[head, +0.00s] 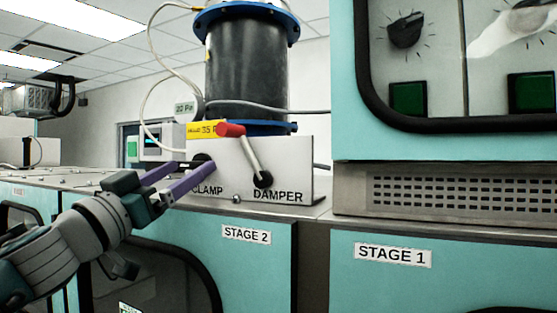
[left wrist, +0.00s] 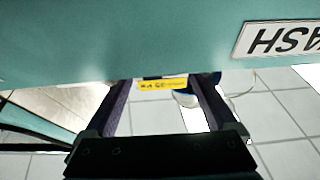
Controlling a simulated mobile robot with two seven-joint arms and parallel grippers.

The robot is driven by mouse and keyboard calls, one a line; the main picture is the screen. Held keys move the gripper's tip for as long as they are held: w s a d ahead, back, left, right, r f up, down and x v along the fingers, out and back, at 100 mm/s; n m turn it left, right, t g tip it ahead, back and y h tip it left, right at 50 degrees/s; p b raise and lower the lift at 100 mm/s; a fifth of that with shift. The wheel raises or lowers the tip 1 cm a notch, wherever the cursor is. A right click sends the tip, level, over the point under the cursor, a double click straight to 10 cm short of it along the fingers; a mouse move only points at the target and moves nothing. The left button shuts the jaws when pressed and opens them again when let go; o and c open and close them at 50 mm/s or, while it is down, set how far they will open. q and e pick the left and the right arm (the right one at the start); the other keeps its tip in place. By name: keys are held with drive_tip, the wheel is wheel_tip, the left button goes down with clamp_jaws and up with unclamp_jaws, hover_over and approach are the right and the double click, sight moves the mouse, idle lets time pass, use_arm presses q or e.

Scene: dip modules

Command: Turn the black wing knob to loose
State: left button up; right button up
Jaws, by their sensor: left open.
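The black wing knob (head: 201,158) sits on the white panel (head: 295,160) above the word CLAMP, partly hidden behind my fingers. My left gripper (head: 200,166) comes in from the left with its purple fingers apart, and their tips are at the knob in the picture. I cannot tell whether they touch it. In the left wrist view the left gripper (left wrist: 163,85) is open, with a yellow label (left wrist: 162,84) showing between its fingertips; the knob cannot be made out there. My right gripper is not in view.
A red-handled lever (head: 250,153) marked DAMPER stands just right of the knob. A black cylinder with blue flanges (head: 245,75) rises behind the panel, with a hose and cable around it. The teal STAGE 1 cabinet (head: 440,285) stands at the right.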

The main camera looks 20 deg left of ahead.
use_arm(q)
drive_tip(key=shift+w+d+r, duration=0.1)
drive_tip(key=shift+w+r, duration=0.15)
drive_tip(key=shift+w, duration=0.45)
drive_tip(key=c, duration=1.4)
drive_tip(key=shift+o, duration=0.2)
